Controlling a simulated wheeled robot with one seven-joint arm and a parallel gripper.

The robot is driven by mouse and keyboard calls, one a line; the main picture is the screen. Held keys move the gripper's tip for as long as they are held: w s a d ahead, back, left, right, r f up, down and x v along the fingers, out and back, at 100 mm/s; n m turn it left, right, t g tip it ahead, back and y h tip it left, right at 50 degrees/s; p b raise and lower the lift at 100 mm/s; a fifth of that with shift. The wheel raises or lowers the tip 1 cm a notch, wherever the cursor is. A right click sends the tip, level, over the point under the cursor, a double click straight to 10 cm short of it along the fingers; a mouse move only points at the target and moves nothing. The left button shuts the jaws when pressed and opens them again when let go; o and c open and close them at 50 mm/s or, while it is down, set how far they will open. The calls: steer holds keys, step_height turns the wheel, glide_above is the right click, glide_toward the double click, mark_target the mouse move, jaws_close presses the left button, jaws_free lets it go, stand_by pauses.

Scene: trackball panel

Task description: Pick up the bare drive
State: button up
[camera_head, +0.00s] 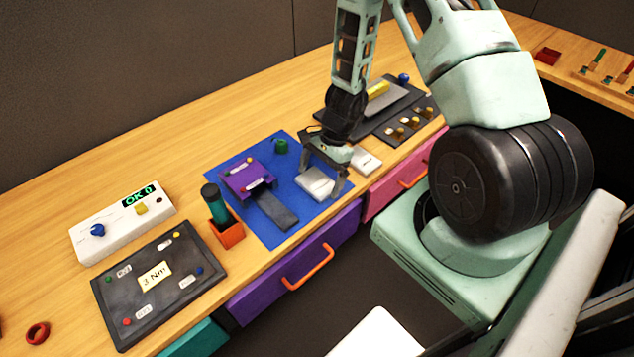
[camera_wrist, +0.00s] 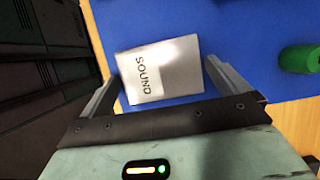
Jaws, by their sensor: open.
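A flat silver-white block labelled "SOUND", which looks like the bare drive (camera_head: 315,183), lies on the blue mat (camera_head: 285,238) near its right front edge. It also shows in the wrist view as the drive (camera_wrist: 160,70), turned a little relative to my jaws. My gripper (camera_head: 324,178) is open and points down over it. In the wrist view my gripper (camera_wrist: 160,82) has one finger to each side of the drive, with gaps visible. I cannot tell the exact height of the fingertips above the mat.
A purple fixture (camera_head: 247,178) and a dark grey bar (camera_head: 277,212) lie left of the drive. A green knob (camera_head: 281,146) stands behind it. Another pale block (camera_head: 366,160) sits to the right, off the mat. An orange holder (camera_head: 226,233) stands at left.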

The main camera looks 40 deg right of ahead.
steer(key=c, duration=0.6)
steer(key=shift+r, duration=0.1)
